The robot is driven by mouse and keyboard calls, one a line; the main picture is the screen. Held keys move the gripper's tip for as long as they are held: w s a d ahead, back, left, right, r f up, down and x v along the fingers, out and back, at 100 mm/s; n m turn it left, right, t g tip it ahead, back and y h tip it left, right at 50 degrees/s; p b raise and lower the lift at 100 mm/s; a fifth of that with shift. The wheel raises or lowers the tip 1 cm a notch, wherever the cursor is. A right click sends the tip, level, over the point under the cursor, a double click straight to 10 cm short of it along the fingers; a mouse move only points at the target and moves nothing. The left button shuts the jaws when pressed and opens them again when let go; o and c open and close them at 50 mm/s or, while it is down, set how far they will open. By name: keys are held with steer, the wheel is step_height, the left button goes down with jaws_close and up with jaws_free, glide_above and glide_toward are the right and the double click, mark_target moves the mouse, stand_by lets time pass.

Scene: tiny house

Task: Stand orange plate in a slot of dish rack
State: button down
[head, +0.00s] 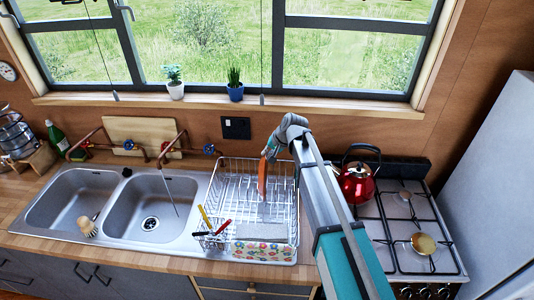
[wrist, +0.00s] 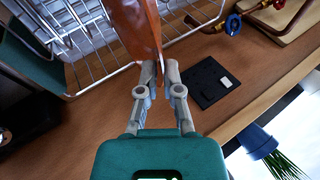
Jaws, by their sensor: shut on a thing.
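The orange plate (head: 263,176) is upright and nearly edge-on to the head view, over the right part of the white wire dish rack (head: 225,166). My gripper (head: 269,152) is shut on the plate's upper edge. In the wrist view my gripper (wrist: 158,70) has its two fingertips closed on the rim of the plate (wrist: 138,25), and the wires of the rack (wrist: 95,72) are beside and behind it. I cannot tell whether the plate's lower edge sits between the wires.
The rack holds utensils (head: 210,222) at its front left. A double sink (head: 150,210) lies to the left. A stove with a red kettle (head: 357,184) stands to the right. A tap (wrist: 232,25) and a potted plant (wrist: 257,142) show in the wrist view.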

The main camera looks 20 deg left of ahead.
steer(key=shift+f, duration=0.2)
steer(key=c, duration=0.7)
jaws_free()
steer(key=shift+r, duration=0.15)
step_height(320, 180, up, 14)
steer(key=p, duration=1.4)
steer(key=shift+r, duration=0.1)
stand_by(0.4)
